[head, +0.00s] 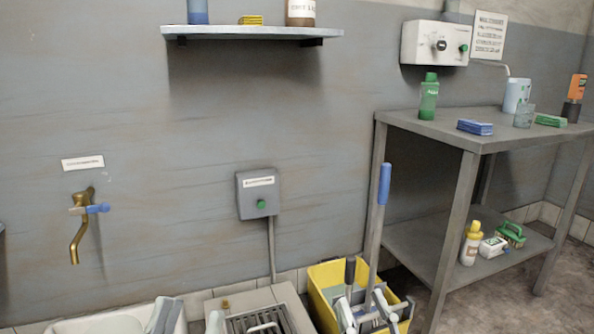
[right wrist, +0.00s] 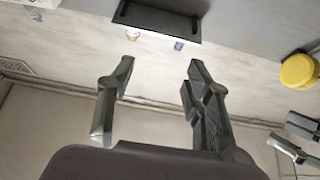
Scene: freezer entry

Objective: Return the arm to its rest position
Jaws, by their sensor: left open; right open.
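My left gripper (head: 190,315) shows at the bottom edge of the head view, its pale fingers apart and nothing seen between them. It is in front of a white basin (head: 95,324) and beside a grey drain grate (head: 262,322). My right gripper (head: 366,308) is further right, in front of the yellow bucket (head: 325,280). Its fingers are apart, with no held object visible; whether they touch the bucket cannot be told. The right wrist view shows the same gripper (right wrist: 162,66) with two dark, spread fingers and an empty gap. Most of both arms is out of view.
A blue-handled tool (head: 384,185) stands upright at the bucket. A metal table (head: 425,125) with bottles and sponges is at right, with a lower shelf. A brass tap (head: 80,235), a grey switch box (head: 258,194) and a wall shelf (head: 250,33) are on the wall.

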